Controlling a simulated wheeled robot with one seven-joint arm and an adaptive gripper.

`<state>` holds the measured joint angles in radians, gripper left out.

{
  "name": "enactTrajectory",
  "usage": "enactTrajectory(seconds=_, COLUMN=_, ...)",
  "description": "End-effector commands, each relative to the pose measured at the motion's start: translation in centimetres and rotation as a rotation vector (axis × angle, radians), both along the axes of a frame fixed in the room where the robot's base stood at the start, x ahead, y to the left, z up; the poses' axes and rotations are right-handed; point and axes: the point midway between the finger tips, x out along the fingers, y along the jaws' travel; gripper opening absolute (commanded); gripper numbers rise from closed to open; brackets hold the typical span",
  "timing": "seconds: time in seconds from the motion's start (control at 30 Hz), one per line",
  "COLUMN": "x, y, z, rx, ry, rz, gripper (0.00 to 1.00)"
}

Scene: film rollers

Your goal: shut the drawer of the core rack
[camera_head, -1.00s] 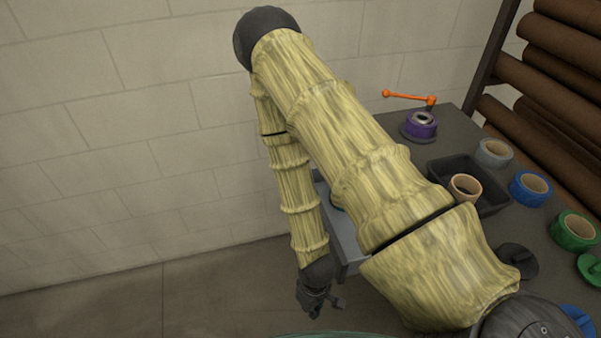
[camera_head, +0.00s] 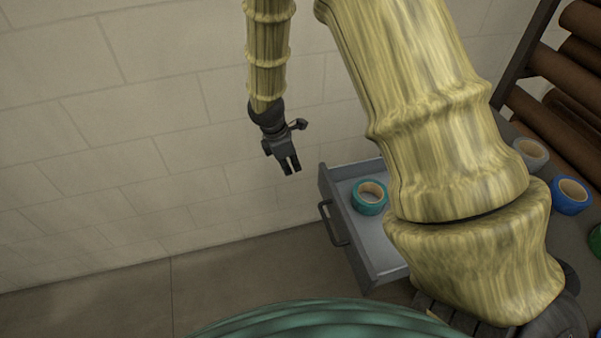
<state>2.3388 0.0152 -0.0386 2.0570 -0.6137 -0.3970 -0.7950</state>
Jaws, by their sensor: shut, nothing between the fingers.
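The grey drawer (camera_head: 358,245) of the core rack stands pulled out to the left of the dark table. Its bar handle (camera_head: 334,223) is on its left front face. A teal tape roll (camera_head: 370,197) lies inside the drawer. My gripper (camera_head: 291,170) hangs in the air to the upper left of the drawer, pointing down, apart from the handle. It is shut and empty. My arm hides the drawer's right side and most of the rack.
A grey roll (camera_head: 531,154) and a blue tape roll (camera_head: 571,196) sit on the table (camera_head: 585,238) at right. Brown rolls (camera_head: 565,85) are stacked behind. The floor (camera_head: 250,280) left of the drawer is clear, with a block wall (camera_head: 120,130) behind.

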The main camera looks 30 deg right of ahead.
Motion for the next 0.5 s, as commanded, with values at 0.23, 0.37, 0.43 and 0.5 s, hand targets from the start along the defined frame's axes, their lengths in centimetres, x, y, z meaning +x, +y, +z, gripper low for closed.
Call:
enactTrajectory(seconds=0.23, x=-0.3, y=-0.7, z=-2.7, rx=0.000, ry=0.003, rz=-0.003, gripper=0.00)
enactTrajectory(seconds=0.37, x=-0.4, y=-1.0, z=-4.4, rx=0.001, ry=0.004, rz=-0.002, gripper=0.00)
enactTrajectory(seconds=0.43, x=-0.4, y=-1.2, z=-5.2, rx=0.001, ry=0.003, rz=-0.002, gripper=0.00)
enactTrajectory(seconds=0.5, x=-0.5, y=-1.5, z=-6.1, rx=0.001, ry=0.002, rz=-0.003, gripper=0.00)
